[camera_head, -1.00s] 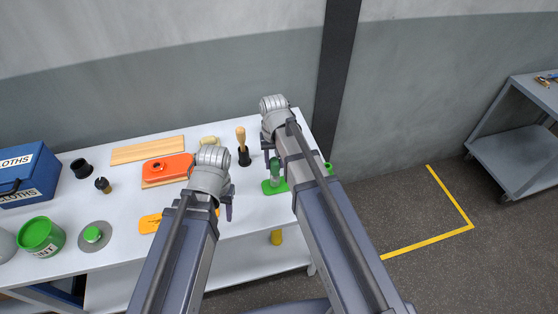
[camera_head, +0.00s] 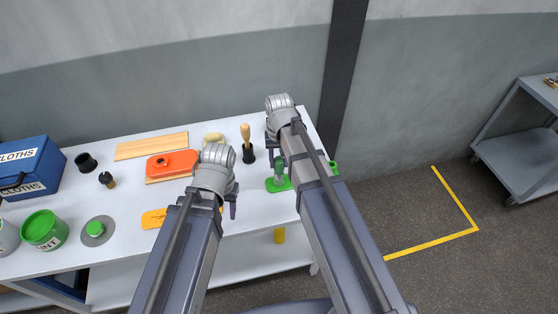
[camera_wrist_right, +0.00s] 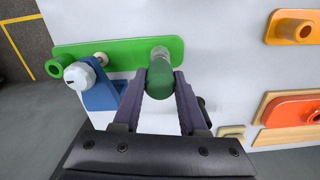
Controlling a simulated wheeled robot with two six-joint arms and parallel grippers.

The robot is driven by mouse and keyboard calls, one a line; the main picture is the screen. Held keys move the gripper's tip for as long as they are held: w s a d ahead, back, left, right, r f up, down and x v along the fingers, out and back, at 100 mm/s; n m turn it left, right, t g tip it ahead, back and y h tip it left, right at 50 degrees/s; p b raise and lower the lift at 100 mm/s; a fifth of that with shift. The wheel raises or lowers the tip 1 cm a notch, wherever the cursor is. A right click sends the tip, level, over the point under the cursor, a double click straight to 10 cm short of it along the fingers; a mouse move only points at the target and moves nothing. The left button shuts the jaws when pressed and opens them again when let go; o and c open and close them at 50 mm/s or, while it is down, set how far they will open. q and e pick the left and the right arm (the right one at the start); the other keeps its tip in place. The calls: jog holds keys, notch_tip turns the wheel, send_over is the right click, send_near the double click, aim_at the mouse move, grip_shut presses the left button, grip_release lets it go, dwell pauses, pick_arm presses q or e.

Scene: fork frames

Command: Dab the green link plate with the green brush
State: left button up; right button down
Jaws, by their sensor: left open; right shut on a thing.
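The green link plate (camera_head: 272,186) lies near the table's right front edge; in the right wrist view (camera_wrist_right: 115,52) it is a long green plate with a raised ring at one end. My right gripper (camera_wrist_right: 157,82) is shut on the green brush (camera_wrist_right: 160,80). My left gripper (camera_head: 229,205) is open and empty over the front of the table.
An orange link plate (camera_head: 172,164) and a yellow-orange plate (camera_head: 153,218) lie left of the grippers. A wooden-handled tool (camera_head: 246,140) stands in a black holder behind. A green paint pot (camera_head: 44,230), a green-topped disc (camera_head: 97,232) and a blue cloths box (camera_head: 30,168) fill the left.

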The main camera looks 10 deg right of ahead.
jog(key=shift+f, duration=0.2)
jog(key=shift+a+r, duration=0.1)
jog(key=shift+a, duration=0.05)
jog(key=shift+a, duration=0.3)
jog(key=shift+d, duration=0.1)
jog(key=shift+d, duration=0.85)
jog(key=shift+a, duration=0.15)
jog(key=shift+a, duration=0.85)
